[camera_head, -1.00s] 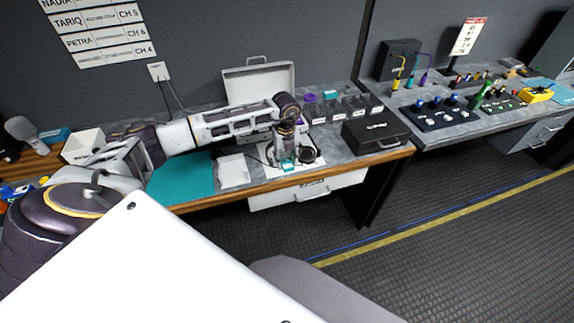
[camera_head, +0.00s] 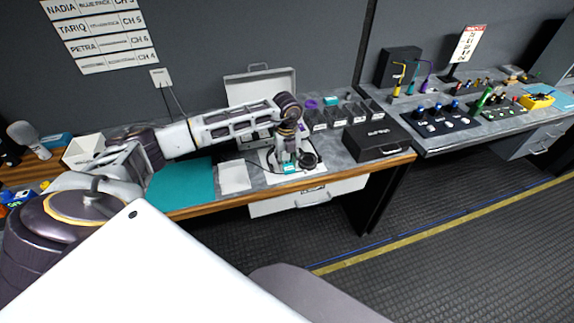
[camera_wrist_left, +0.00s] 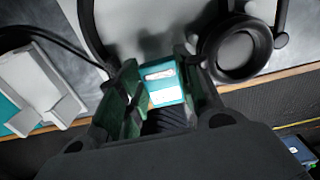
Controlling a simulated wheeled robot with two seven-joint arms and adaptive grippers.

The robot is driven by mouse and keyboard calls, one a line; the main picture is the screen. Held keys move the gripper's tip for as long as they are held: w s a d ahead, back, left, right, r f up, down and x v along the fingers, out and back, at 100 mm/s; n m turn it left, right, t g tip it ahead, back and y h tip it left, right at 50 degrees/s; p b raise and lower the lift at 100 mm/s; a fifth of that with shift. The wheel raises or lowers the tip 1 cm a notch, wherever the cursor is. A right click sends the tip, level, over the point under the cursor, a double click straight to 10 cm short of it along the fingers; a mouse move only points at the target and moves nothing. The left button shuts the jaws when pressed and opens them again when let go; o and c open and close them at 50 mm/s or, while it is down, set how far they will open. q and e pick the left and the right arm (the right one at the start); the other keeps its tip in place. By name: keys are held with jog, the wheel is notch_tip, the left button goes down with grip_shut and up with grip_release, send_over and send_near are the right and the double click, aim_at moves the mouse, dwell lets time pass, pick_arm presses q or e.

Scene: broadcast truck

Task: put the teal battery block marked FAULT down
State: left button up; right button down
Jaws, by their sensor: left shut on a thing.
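The teal battery block (camera_wrist_left: 163,86) with a white label sits between the fingers of my left gripper (camera_wrist_left: 155,95) in the left wrist view. The print on the label is too small to read. In the head view my left gripper (camera_head: 290,161) points down over a white sheet (camera_head: 312,181) near the front edge of the workbench. The block shows there as a small teal patch (camera_head: 291,169) at the fingertips. I cannot tell whether it touches the sheet. My left gripper is shut on it. My right gripper is not in view.
A black headset (camera_head: 309,160) lies right beside the gripper; its ear cup (camera_wrist_left: 238,50) is close in the wrist view. Clear bins, an open case (camera_head: 261,84) and a black case (camera_head: 376,139) stand around.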

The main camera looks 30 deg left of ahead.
aim_at(287, 163)
pick_arm(q)
notch_tip(287, 163, up, 7)
jog(key=shift+b, duration=0.4)
jog(key=shift+r, duration=0.5)
pick_arm(e)
jog(key=shift+w+d+f, duration=0.25)
jog(key=shift+d+f, duration=0.2)
jog(key=shift+d, duration=0.3)
jog(key=shift+a, duration=0.55)
pick_arm(q)
jog(key=shift+f, duration=0.1)
